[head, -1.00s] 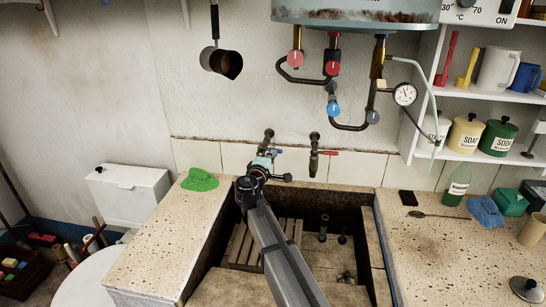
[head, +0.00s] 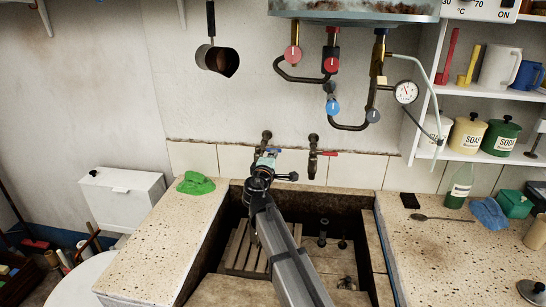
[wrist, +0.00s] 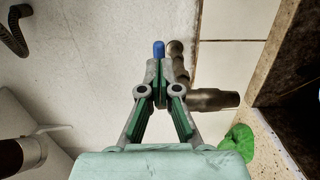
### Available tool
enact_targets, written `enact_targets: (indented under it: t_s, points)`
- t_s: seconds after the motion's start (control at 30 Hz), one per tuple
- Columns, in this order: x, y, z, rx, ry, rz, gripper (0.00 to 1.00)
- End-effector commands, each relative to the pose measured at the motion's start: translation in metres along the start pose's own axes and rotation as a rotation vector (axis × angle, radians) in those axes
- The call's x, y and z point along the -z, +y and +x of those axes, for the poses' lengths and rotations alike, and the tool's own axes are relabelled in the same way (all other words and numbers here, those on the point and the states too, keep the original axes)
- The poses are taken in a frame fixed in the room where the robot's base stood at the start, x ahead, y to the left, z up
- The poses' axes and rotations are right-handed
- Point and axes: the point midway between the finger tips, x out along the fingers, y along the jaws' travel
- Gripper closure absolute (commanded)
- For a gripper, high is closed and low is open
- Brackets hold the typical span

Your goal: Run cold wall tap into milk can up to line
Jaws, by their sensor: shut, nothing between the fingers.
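The cold wall tap (head: 266,137) is the left of two brown taps on the tiled wall, partly hidden behind my gripper (head: 268,155). In the wrist view its brown body (wrist: 212,99) lies just right of the fingers, and its blue handle (wrist: 158,48) shows at the fingertips. My gripper is shut and empty, its tips (wrist: 160,78) close against or just beside the blue handle; I cannot tell if they touch. No milk can or fill line is visible; my arm covers part of the trough. No water stream is visible.
The red-handled tap (head: 313,157) is close on the right. Below is the trough with a slatted wooden rack (head: 240,245). A green cloth (head: 195,183) lies on the left ledge. A dipper (head: 217,60) hangs above left; boiler pipes (head: 345,125) are above right.

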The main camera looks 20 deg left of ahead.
Motion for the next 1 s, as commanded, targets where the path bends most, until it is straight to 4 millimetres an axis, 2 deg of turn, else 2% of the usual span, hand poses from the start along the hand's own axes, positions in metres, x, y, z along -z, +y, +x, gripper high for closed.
enact_targets:
  t_s: [0.23,0.4,0.6,0.8,1.0]
  points:
    - [-0.012,-0.004,-0.039,0.0,-0.006,0.001,1.0]
    - [-0.014,-0.003,-0.076,-0.001,-0.006,0.0,1.0]
    - [-0.016,-0.002,-0.111,0.0,-0.006,0.001,1.0]
    - [-0.016,-0.001,-0.129,0.0,-0.006,0.0,1.0]
    - [-0.016,0.0,-0.132,0.001,-0.007,0.0,1.0]
